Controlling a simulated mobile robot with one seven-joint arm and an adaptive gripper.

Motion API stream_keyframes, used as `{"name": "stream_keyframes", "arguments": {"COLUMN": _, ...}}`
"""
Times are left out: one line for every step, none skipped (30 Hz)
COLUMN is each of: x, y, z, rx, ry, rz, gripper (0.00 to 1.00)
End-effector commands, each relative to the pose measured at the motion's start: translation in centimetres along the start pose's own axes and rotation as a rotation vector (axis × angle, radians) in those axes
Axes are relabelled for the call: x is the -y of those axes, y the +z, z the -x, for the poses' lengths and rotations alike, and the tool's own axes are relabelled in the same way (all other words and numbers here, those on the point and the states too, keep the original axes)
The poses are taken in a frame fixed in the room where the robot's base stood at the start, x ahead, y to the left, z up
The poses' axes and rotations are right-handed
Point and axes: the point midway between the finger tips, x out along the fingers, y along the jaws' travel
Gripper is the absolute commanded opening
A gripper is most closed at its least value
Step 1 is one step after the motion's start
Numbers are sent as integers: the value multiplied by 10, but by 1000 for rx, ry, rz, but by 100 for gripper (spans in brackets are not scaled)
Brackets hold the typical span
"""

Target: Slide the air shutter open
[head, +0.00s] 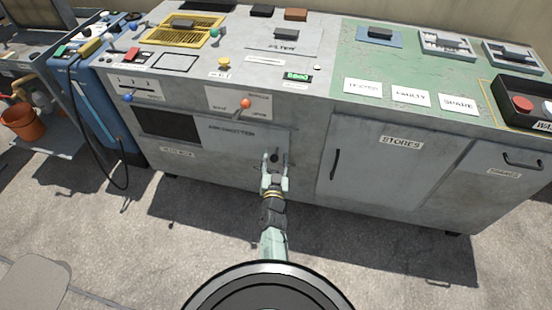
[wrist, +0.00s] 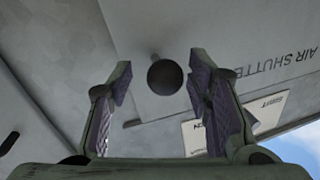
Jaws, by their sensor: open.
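My gripper (head: 275,168) is open at the knob, one finger on each side. In the wrist view gaps show between the knob and both fingers of my gripper (wrist: 160,85). The shutter's label is upside down there.
Above the shutter is a lever with an orange knob (head: 245,104); at left is a blue-knobbed lever (head: 128,97). A stores door (head: 390,157) with a vertical handle stands to the right. A blue cart (head: 100,105) is at the left. The floor in front is clear.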

Motion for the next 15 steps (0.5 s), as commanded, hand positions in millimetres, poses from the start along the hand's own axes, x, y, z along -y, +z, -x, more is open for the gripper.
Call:
{"name": "stream_keyframes", "arguments": {"x": -2, "y": 1, "z": 7, "rx": 2, "ry": 3, "rz": 1, "gripper": 46}}
{"name": "stream_keyframes", "arguments": {"x": -3, "y": 1, "z": 11, "rx": 1, "ry": 3, "rz": 2, "gripper": 46}}
{"name": "stream_keyframes", "arguments": {"x": -3, "y": 1, "z": 18, "rx": 2, "ry": 4, "rz": 1, "gripper": 46}}
{"name": "stream_keyframes", "arguments": {"x": -3, "y": 1, "z": 23, "rx": 3, "ry": 4, "rz": 0, "gripper": 46}}
{"name": "stream_keyframes", "arguments": {"x": -3, "y": 1, "z": 29, "rx": 2, "ry": 4, "rz": 0, "gripper": 46}}
{"name": "stream_keyframes", "arguments": {"x": -4, "y": 1, "z": 36, "rx": 3, "ry": 5, "rz": 1, "gripper": 46}}
{"name": "stream_keyframes", "arguments": {"x": -3, "y": 1, "z": 41, "rx": 3, "ry": 4, "rz": 0, "gripper": 46}}
{"name": "stream_keyframes", "arguments": {"x": -3, "y": 1, "z": 46, "rx": 4, "ry": 5, "rz": 1, "gripper": 46}}
{"name": "stream_keyframes", "arguments": {"x": -2, "y": 1, "z": 52, "rx": 3, "ry": 4, "rz": 0, "gripper": 46}}
{"name": "stream_keyframes", "arguments": {"x": -3, "y": 1, "z": 56, "rx": 3, "ry": 4, "rz": 1, "gripper": 46}}
{"name": "stream_keyframes", "arguments": {"x": -3, "y": 1, "z": 60, "rx": 2, "ry": 5, "rz": 2, "gripper": 46}}
{"name": "stream_keyframes", "arguments": {"x": -3, "y": 0, "z": 63, "rx": 1, "ry": 4, "rz": 1, "gripper": 46}}
{"name": "stream_keyframes", "arguments": {"x": -2, "y": 1, "z": 66, "rx": 1, "ry": 4, "rz": 1, "gripper": 46}}
{"name": "stream_keyframes", "arguments": {"x": -2, "y": 1, "z": 68, "rx": 2, "ry": 3, "rz": 1, "gripper": 46}}
{"name": "stream_keyframes", "arguments": {"x": -2, "y": 1, "z": 70, "rx": 1, "ry": 3, "rz": 0, "gripper": 46}}
